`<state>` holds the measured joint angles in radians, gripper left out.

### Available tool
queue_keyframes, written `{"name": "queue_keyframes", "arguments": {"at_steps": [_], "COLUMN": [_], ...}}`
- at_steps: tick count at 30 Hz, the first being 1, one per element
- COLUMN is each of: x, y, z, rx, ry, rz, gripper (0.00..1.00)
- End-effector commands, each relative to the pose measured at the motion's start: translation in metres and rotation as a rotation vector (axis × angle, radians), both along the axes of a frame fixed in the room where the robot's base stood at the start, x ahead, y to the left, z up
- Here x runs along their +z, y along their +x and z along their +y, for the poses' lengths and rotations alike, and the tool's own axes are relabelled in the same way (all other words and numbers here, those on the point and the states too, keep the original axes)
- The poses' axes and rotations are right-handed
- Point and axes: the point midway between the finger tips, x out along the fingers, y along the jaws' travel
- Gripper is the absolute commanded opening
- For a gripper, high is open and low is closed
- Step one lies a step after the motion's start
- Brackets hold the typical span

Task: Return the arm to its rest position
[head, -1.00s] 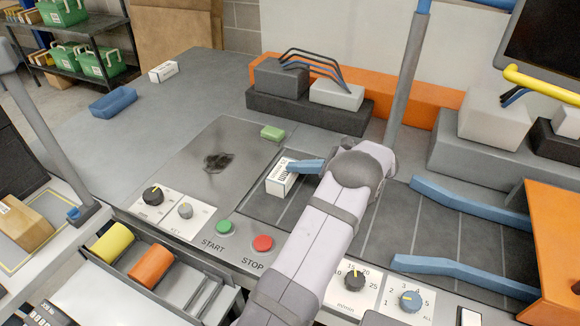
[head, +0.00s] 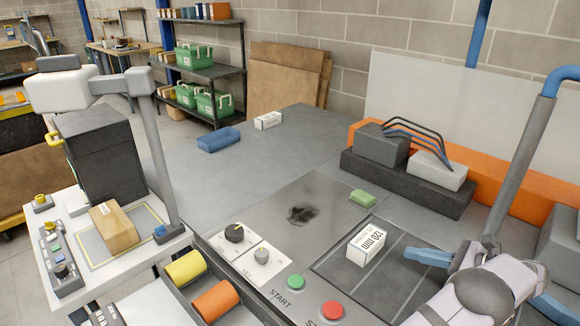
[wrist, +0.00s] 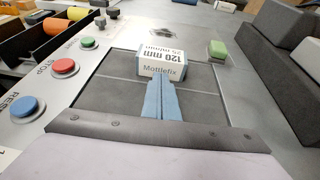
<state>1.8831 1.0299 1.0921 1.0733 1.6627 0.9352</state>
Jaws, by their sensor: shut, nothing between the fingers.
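My gripper (head: 440,257) is at the lower right of the head view, over the dark lined panel (head: 414,286). In the wrist view its two blue fingers (wrist: 161,97) are pressed together with nothing between them. A small white box (head: 367,242) with "120 mm" printed on it lies on the panel, to the left of the fingertips and apart from them in the head view. The box also shows in the wrist view (wrist: 160,68), just beyond the fingertips, which overlap its lower edge in the picture.
Green START (head: 296,282) and red STOP (head: 332,310) buttons sit left of the panel. A green block (head: 362,198) lies at its back edge. Grey blocks with curved black bars (head: 415,150) stand behind. A grey post (head: 520,150) rises at the right. The grey table top at back left is mostly clear.

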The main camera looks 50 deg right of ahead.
Motion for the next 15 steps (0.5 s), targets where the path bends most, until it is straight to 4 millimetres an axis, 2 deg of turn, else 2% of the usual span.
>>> {"name": "queue_keyframes", "arguments": {"at_steps": [5, 8, 15], "x": [0.005, 0.006, 0.025], "y": [0.032, 0.056, 0.109], "z": [0.006, 0.013, 0.024], "rx": [0.111, 0.246, 0.708], "ry": [-0.106, -0.244, -0.728], "rz": [0.153, 0.314, 0.68], "gripper": [0.0, 0.0, 0.0]}}
